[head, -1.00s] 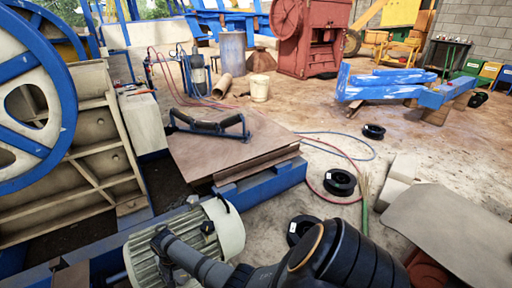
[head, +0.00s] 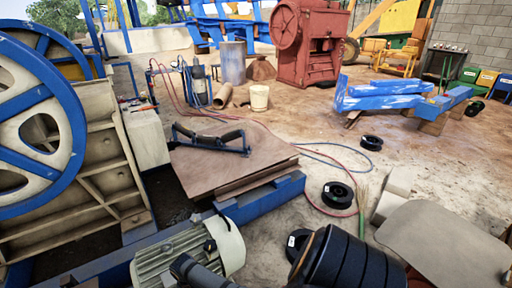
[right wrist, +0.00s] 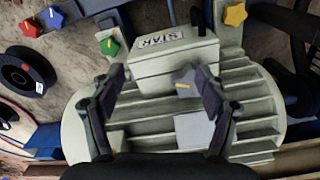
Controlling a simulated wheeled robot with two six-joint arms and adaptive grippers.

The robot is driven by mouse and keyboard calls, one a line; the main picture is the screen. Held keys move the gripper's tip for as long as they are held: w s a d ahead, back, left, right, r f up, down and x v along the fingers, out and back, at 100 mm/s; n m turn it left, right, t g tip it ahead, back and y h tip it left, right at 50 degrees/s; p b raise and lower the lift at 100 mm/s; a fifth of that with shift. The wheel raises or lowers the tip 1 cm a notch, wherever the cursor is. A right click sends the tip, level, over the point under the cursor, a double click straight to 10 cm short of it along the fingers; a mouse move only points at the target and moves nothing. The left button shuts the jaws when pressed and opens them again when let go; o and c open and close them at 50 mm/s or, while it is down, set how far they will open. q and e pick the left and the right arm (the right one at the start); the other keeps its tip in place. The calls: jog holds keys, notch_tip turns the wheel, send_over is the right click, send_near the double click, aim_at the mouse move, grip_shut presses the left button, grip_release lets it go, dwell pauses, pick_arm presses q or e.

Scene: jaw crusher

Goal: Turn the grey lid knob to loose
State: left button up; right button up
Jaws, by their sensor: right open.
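That box is on the cream, finned motor (right wrist: 140,112), which also shows at the bottom of the head view (head: 185,258). My right gripper (right wrist: 161,80) is open in the right wrist view. Its fingers are wide apart, with the knob between them in the picture, close to the right finger, which hides part of it. I cannot tell whether they touch. My left gripper is not in view.
Red (right wrist: 29,28), blue (right wrist: 52,17), green (right wrist: 109,46) and yellow (right wrist: 235,14) star knobs lie around the motor. A black spool (right wrist: 25,78) is at the left. In the head view, a large blue-and-cream wheel (head: 45,125) stands left and a brown plate (head: 215,170) lies beyond the motor.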

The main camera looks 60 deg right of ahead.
jog(key=s+d+f+n+p, duration=0.1)
jog(key=s+p, duration=0.5)
jog(key=s, duration=0.6)
jog(key=s+f+n+p, duration=0.3)
jog(key=s+n+p, duration=0.2)
jog(key=s, duration=0.8)
jog(key=shift+d+t+h+p, duration=0.3)
jog(key=shift+d+t+p, duration=0.1)
jog(key=shift+p, duration=0.7)
